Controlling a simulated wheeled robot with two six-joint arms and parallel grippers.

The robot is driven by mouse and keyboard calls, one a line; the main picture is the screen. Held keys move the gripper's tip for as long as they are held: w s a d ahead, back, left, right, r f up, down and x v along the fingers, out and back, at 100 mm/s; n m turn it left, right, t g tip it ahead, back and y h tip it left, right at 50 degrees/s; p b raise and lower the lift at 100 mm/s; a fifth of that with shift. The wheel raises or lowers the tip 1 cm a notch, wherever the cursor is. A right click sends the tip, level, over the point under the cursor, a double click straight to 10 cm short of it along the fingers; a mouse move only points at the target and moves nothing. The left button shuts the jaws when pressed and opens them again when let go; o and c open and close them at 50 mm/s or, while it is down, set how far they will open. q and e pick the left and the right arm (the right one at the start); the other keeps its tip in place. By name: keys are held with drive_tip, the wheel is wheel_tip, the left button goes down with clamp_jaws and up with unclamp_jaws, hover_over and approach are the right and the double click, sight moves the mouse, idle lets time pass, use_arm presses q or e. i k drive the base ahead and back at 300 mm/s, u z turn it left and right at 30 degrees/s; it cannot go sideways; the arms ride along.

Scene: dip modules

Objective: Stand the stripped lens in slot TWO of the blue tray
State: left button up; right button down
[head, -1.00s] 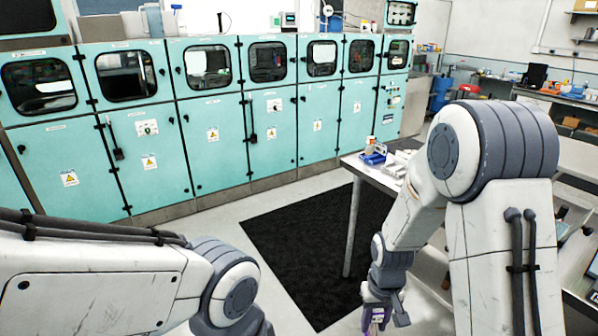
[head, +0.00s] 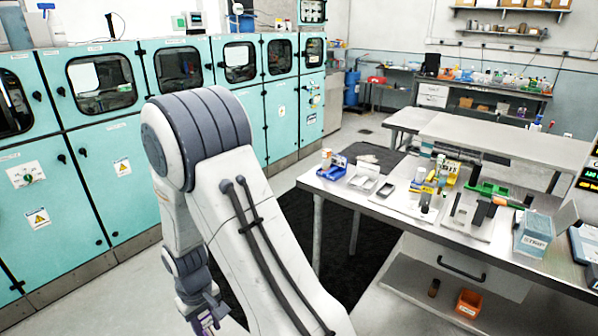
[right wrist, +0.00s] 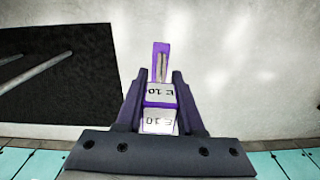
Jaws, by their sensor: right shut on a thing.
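My right gripper (head: 204,312) hangs low at the bottom of the head view, over the floor and well to the left of the workbench. It is shut on a purple piece with white labels (right wrist: 160,94) marked "E 10" in the right wrist view. A slim purple-edged part sticks out beyond the fingertips. I cannot tell whether this is the stripped lens. A small blue tray (head: 330,170) stands at the near left corner of the bench; its slots are too small to read. My left gripper is out of view.
The steel workbench (head: 420,232) holds clear trays, bottles, a green-handled tool (head: 490,190) and a box marked STRIP (head: 535,235). An orange bin (head: 468,303) sits on its lower shelf. Teal cabinets (head: 100,180) line the left. A black mat (head: 345,240) covers the floor between.

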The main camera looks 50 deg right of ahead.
sight(338, 176)
drive_tip(key=z, duration=0.2)
drive_tip(key=i, duration=1.2)
drive_tip(key=z, duration=1.3)
drive_tip(key=i, duration=0.75)
drive_tip(key=z, duration=0.7)
